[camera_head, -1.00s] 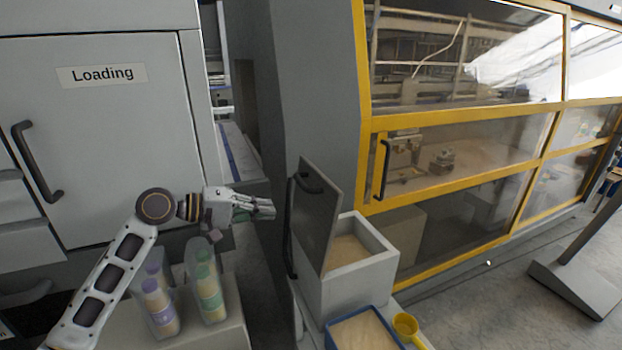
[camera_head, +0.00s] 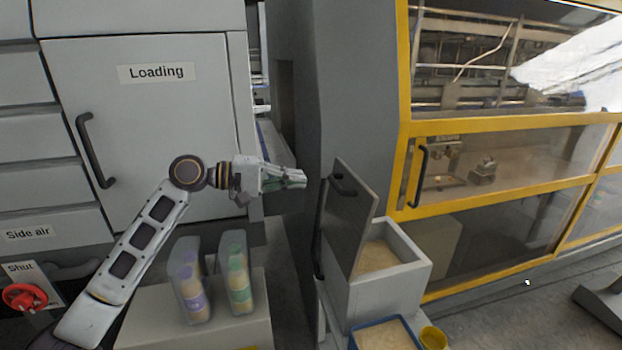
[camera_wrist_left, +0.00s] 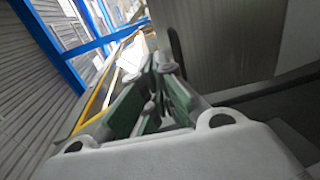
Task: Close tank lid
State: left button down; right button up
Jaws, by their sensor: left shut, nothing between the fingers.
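The tank (camera_head: 385,290) is a grey open box with tan granular material inside. Its grey lid (camera_head: 349,215) stands upright on the tank's left side, open, with a dark handle near its top. My left gripper (camera_head: 303,178) is shut and empty, a little left of the lid's upper edge, apart from it in the head view. In the left wrist view, the green-padded fingers (camera_wrist_left: 160,95) are close beside a grey panel (camera_wrist_left: 235,40), probably the lid; I cannot tell whether they touch. My right gripper is not in view.
A blue-rimmed tray (camera_head: 357,330) and a yellow scoop (camera_head: 433,338) sit in front of the tank. Two clear containers (camera_head: 187,285) stand on a ledge below my left arm. A yellow-framed machine enclosure (camera_head: 402,160) stands behind the tank.

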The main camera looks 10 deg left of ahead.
aim_at(356, 180)
pick_arm(q)
jog(key=p+x, duration=0.3)
jog(key=x, duration=1)
jog(key=shift+d, duration=0.2)
jog(key=shift+w, duration=0.1)
jog(key=shift+d, duration=0.15)
